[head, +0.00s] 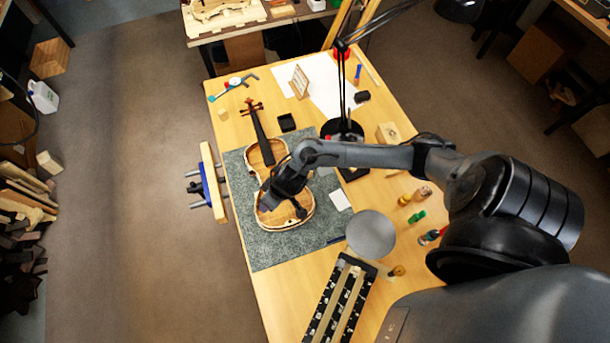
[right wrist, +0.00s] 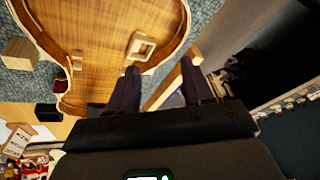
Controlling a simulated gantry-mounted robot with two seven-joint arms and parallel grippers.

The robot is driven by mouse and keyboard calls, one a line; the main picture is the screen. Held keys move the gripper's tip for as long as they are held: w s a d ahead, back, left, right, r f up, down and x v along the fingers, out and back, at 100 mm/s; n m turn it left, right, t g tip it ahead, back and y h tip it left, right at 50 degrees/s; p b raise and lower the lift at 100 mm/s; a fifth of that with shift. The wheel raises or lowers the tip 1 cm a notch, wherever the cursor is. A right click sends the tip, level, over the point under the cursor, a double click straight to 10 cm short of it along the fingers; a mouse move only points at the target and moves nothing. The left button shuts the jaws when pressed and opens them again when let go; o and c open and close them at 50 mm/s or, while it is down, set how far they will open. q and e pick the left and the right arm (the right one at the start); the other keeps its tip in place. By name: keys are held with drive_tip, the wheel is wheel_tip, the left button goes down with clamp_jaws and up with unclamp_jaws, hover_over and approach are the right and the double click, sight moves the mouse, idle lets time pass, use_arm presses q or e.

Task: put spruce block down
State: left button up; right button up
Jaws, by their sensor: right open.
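The open violin body (head: 270,217) lies on the grey-green mat (head: 250,252), its bare inside facing up; it also fills the upper left of the right wrist view (right wrist: 95,65). A small pale block (right wrist: 140,47) with a squarish outline rests on the inside of the violin, beyond the fingertips. Another plain wooden block (right wrist: 20,53) sits on the mat beside the violin. I cannot tell for sure which one is spruce. My right gripper (head: 281,198) is over the violin; its two fingers (right wrist: 162,82) are apart with nothing between them. My left gripper is out of view.
A vise (head: 210,185) is at the left table edge. A lamp base (head: 342,130), a grey disc (head: 371,235), a rack of tools (head: 342,300) and small bottles (head: 417,217) stand to the right. A small black box (head: 287,122) lies beside the violin neck.

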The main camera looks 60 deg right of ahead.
drive_tip(key=s+a+r+n+t, duration=0.2)
drive_tip(key=s+a+r, duration=0.25)
drive_tip(key=a, duration=0.35)
drive_tip(key=s+d+r+g+h, duration=0.1)
drive_tip(key=s+d+r, duration=0.3)
drive_tip(key=s, duration=0.6)
drive_tip(key=shift+s+r+n+g, duration=0.15)
drive_tip(key=shift+r+n+g, duration=0.25)
drive_tip(key=shift+r+g, duration=0.35)
drive_tip(key=shift+d, duration=0.1)
